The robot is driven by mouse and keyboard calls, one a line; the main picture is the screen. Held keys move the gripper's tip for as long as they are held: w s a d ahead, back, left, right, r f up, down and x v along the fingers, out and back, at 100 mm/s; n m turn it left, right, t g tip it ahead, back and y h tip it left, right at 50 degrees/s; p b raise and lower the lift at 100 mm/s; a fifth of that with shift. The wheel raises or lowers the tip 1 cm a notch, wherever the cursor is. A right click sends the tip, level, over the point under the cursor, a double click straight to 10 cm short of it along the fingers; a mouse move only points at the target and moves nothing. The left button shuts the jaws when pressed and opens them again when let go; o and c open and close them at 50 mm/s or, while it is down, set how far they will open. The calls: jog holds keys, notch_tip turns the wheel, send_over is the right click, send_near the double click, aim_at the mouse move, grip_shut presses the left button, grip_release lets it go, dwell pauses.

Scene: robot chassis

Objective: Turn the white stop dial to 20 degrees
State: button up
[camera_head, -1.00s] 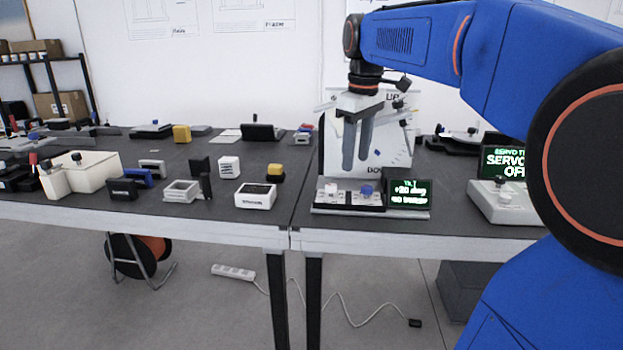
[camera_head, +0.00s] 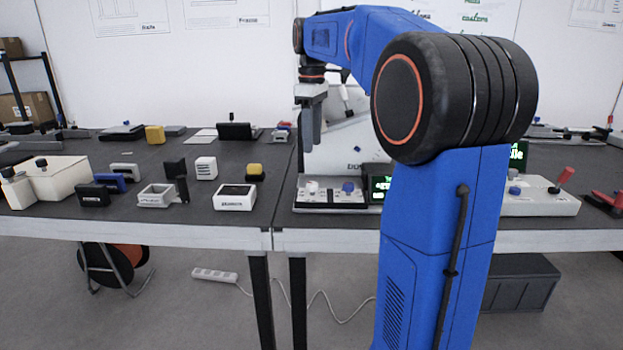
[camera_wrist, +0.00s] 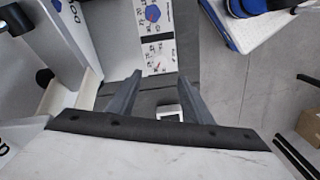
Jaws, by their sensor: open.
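The white dial (camera_head: 312,187) is a small round knob on the left of a low white panel (camera_head: 327,207) with a dark strip, at the front of the right-hand table. A blue dial (camera_head: 348,188) sits to its right, and a blue knob also shows at the top of the wrist view (camera_wrist: 152,13). I cannot clearly make out the white dial or its angle in the wrist view. My gripper (camera_head: 309,140) points down above and behind the panel, apart from the dials. In the wrist view its fingers (camera_wrist: 160,85) are spread with nothing between them.
A screen (camera_head: 380,185) with green text beside the panel is partly hidden by my arm. An upright white board (camera_head: 345,140) stands behind the panel, close to my gripper. A white box with a red lever (camera_head: 562,178) stands right. Several small blocks crowd the left table.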

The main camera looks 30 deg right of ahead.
aim_at(312, 184)
notch_tip(312, 184, down, 12)
jog(key=shift+f, duration=0.1)
dwell(0.4)
jog(key=shift+c, duration=0.7)
jog(key=c, duration=0.9)
